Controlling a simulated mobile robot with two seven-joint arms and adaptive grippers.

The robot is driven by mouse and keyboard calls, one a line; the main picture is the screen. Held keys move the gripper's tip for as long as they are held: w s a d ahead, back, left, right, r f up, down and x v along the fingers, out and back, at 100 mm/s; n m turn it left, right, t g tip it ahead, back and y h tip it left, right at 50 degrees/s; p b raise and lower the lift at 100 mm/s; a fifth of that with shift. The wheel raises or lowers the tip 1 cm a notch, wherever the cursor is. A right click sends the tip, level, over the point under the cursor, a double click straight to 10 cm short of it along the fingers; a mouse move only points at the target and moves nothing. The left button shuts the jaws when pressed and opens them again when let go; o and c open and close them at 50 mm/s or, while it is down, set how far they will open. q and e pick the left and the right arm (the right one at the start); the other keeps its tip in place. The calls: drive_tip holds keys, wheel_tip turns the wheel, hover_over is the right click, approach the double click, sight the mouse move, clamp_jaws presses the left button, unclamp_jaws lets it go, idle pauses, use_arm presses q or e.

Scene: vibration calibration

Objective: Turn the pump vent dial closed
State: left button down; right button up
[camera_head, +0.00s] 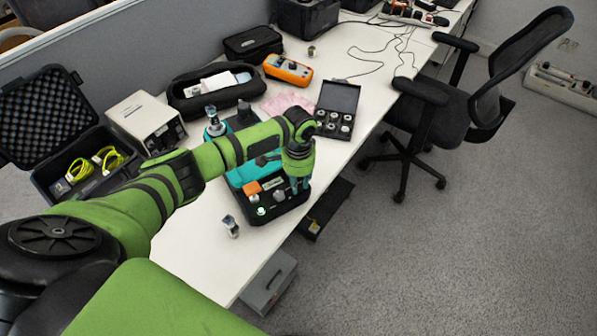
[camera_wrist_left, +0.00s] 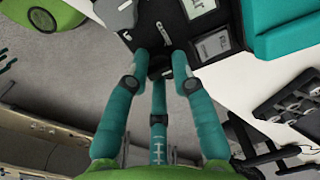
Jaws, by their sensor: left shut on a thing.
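The pump (camera_head: 282,207) is a teal and black unit on the white table in the head view. Its teal part also shows in the wrist view (camera_wrist_left: 280,28). My left gripper (camera_head: 298,186) is over the pump's right side, pointing down. In the wrist view its three teal fingers (camera_wrist_left: 160,68) close around a small dark knob (camera_wrist_left: 160,72), which looks like the vent dial. The fingers cover most of the knob, so its setting cannot be read. My right gripper is in neither view.
A small clear-and-dark vial (camera_head: 231,227) stands left of the pump. A case of jars (camera_head: 338,97), an orange meter (camera_head: 288,69) and a black pouch (camera_head: 216,90) lie behind. An open case (camera_head: 75,160) and a white box (camera_head: 146,120) stand left. The table's front-left is clear.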

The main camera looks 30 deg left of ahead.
sight(299, 183)
use_arm(q)
drive_tip(key=n+p, duration=0.3)
drive_tip(key=n, duration=0.1)
drive_tip(key=shift+d+r+n+p, duration=0.1)
drive_tip(key=shift+r+n+p, duration=0.05)
drive_tip(key=shift+n+p, duration=0.25)
drive_tip(key=shift+f+n+p, duration=0.2)
drive_tip(key=shift+n+p, duration=1.2)
drive_tip(key=shift+n, duration=0.8)
drive_tip(key=c, duration=1)
unclamp_jaws()
drive_tip(key=shift+c, duration=0.2)
wheel_tip(299, 183, up, 12)
